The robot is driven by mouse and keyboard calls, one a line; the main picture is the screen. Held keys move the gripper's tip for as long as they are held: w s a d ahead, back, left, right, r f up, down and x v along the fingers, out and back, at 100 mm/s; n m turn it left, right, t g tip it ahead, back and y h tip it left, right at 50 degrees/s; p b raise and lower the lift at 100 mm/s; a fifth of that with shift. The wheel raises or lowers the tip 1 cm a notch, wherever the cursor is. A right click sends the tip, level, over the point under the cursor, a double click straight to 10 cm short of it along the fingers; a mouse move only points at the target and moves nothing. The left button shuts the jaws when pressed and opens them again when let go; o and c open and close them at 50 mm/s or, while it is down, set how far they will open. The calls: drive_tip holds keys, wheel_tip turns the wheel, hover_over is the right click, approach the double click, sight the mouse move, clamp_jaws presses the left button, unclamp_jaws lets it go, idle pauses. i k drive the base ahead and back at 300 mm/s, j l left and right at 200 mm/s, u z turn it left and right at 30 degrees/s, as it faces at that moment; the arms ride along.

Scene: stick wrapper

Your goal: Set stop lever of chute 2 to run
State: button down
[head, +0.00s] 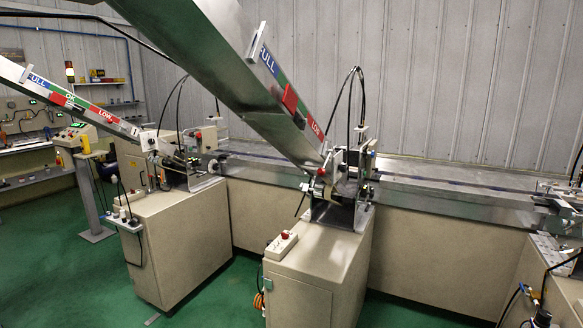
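Two sloped chutes stand in the head view. The left chute (70,100) has a "1" near its lower end. The middle chute (262,110) is larger and nearer, with FULL and LOW bands and a red slider (290,98); I cannot read a number on it, so I cannot confirm that it is chute 2. Its lower end meets a metal mechanism (340,190) with small red and pale knobs. A thin dark rod (300,204) points down at the mechanism's left side; I cannot tell whether it is the stop lever or how it is set. My gripper is not in view.
A beige cabinet (318,270) carries the middle mechanism, with a white button box (281,245) on its top. A second cabinet (180,240) stands to the left. A long metal conveyor (440,186) runs behind. Green floor (215,295) is clear between the cabinets.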

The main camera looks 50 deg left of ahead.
sight(322, 171)
drive_tip(key=i+j+u, duration=0.2)
drive_tip(key=i+u, duration=0.2)
drive_tip(key=i+j+u, duration=0.1)
drive_tip(key=i+u, duration=0.75)
drive_tip(key=i+l+u, duration=0.2)
drive_tip(key=i+u, duration=0.25)
drive_tip(key=k+u, duration=0.1)
drive_tip(key=u, duration=0.8)
